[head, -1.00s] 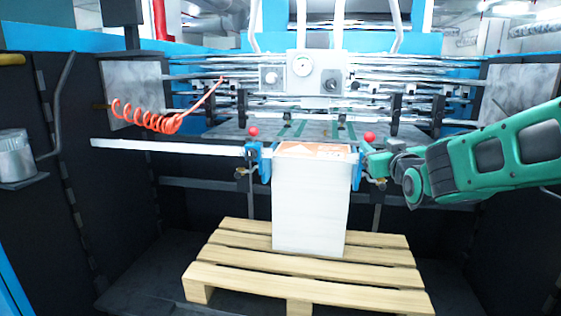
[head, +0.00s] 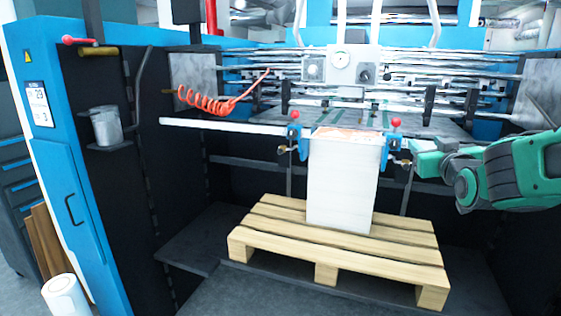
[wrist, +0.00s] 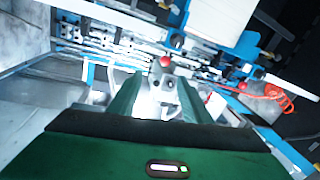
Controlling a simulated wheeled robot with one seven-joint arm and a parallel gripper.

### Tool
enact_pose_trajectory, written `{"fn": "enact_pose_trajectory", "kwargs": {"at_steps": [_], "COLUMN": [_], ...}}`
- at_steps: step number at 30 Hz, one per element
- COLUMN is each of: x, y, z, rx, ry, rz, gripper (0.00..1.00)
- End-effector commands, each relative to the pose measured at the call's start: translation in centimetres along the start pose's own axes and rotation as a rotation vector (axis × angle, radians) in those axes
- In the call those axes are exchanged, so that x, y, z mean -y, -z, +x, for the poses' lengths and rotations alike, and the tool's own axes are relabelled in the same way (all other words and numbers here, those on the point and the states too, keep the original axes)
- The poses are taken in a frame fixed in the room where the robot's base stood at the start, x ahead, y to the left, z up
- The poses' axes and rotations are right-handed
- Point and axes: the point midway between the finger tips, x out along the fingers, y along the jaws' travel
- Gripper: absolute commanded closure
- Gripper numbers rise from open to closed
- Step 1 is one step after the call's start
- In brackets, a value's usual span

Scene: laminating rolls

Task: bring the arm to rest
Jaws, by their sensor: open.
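My green arm (head: 510,170) reaches in from the right edge of the head view. My gripper (head: 422,156) is at its left end, to the right of the white stack's blue side guide. In the wrist view my gripper (wrist: 157,95) shows two green fingers spread apart, with nothing held between them. A red ball knob (wrist: 166,62) shows beyond the fingertips. The tall white paper stack (head: 340,185) stands upright on a wooden pallet (head: 330,262), between two blue guides with red knobs (head: 396,122).
The machine's rollers and gauge panel (head: 340,63) lie behind the stack. A red coiled hose (head: 205,103) hangs at left. A metal can (head: 106,126) sits on a side shelf. A blue cabinet (head: 60,150) and a white cylinder (head: 66,296) stand at far left.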

Motion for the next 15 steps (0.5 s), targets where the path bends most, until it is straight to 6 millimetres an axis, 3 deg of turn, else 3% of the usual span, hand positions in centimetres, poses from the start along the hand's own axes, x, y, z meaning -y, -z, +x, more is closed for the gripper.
{"fn": "enact_pose_trajectory", "kwargs": {"at_steps": [8, 15], "x": [-2.7, -4.6], "y": [-4.5, -9.4], "z": [-1.8, -4.9], "rx": [0.184, 0.395], "ry": [-0.028, -0.052], "rz": [0.025, 0.066], "gripper": [0.56, 0.56]}}
